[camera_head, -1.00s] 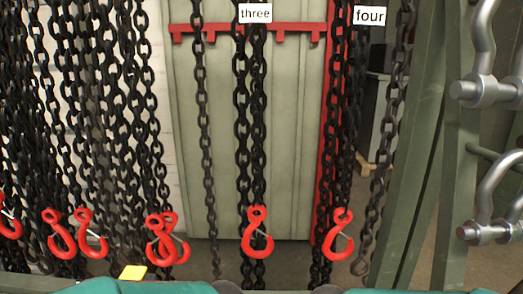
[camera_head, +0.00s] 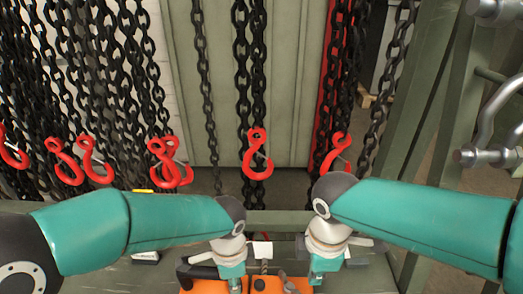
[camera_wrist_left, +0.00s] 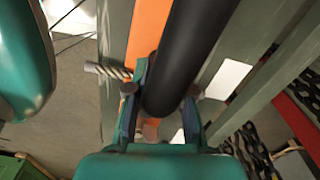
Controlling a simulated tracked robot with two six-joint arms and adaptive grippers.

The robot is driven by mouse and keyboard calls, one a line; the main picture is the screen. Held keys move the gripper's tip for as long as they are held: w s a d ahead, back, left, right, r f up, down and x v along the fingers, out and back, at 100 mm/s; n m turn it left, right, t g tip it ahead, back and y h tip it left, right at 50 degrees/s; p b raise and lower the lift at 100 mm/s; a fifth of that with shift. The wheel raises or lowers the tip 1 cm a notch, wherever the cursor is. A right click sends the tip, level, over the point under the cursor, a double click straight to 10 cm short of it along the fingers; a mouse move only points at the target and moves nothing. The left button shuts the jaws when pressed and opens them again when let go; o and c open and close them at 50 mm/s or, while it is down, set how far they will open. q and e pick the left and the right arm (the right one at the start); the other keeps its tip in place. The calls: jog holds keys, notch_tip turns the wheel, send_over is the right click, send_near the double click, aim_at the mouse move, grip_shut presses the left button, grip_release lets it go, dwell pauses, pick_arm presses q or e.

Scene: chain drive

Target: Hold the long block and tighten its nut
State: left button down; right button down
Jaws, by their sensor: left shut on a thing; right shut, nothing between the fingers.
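Both teal arms reach in to the bottom centre of the head view. My left gripper (camera_head: 234,278) points down beside orange pieces (camera_head: 268,286). In the left wrist view its two fingers (camera_wrist_left: 160,105) are shut on a thick black cylinder (camera_wrist_left: 195,45), with an orange strip (camera_wrist_left: 150,25) behind it. My right gripper (camera_head: 318,270) is shut and empty, a short way right of the left one. A metal twisted rod (camera_wrist_left: 108,70) sticks out left of the fingers. I cannot make out which part is the long block, nor its nut.
Black chains (camera_head: 250,60) with red hooks (camera_head: 257,160) hang behind the arms. A green frame post (camera_head: 440,150) and metal shackles (camera_head: 490,152) stand at the right. The green bench surface (camera_head: 110,278) lies under the arms.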

aim_at(289, 287)
jog(key=shift+w, duration=0.1)
jog(key=shift+w+d+f, duration=0.1)
jog(key=shift+w+f, duration=0.6)
jog(key=shift+f, duration=0.3)
jog(key=shift+w+d+f, duration=0.1)
jog(key=shift+w+f, duration=0.55)
jog(key=shift+f, duration=0.3)
jog(key=shift+w+d+f, duration=0.1)
jog(key=shift+w+f, duration=0.6)
jog(key=shift+f, duration=0.3)
jog(key=shift+s+a, duration=0.25)
jog(key=shift+a, duration=0.35)
jog(key=shift+s+d, duration=0.1)
jog(key=shift+s, duration=0.2)
jog(key=shift+s, duration=1.1)
jog(key=shift+s, duration=0.25)
